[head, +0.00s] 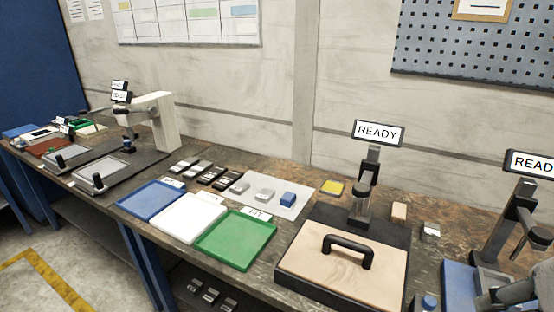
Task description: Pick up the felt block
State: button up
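I cannot tell for sure which small block is the felt one. A tan block (399,211) stands on the bench just right of the black press stand. A blue block (288,199) sits on a white sheet (240,187) beside grey blocks (265,195). A flat yellow piece (332,187) lies behind, left of the press stand. A small white and grey block (430,231) is right of the tan one. I cannot make out my gripper in the head view, and nothing is seen held.
Blue (151,201), white (189,218) and green (236,241) trays line the bench front. A wooden board with a black handle (347,250) is in front of the READY sign (378,133). Another metal station (510,225) crowds the right edge.

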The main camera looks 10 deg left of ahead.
aim_at(287, 201)
jog(key=i+j+u, duration=0.2)
jog(key=j, duration=0.2)
jog(key=i+j+u, duration=0.15)
jog(key=j, duration=0.25)
jog(key=i+j+u, duration=0.2)
jog(key=j, duration=0.15)
jog(key=k, duration=0.1)
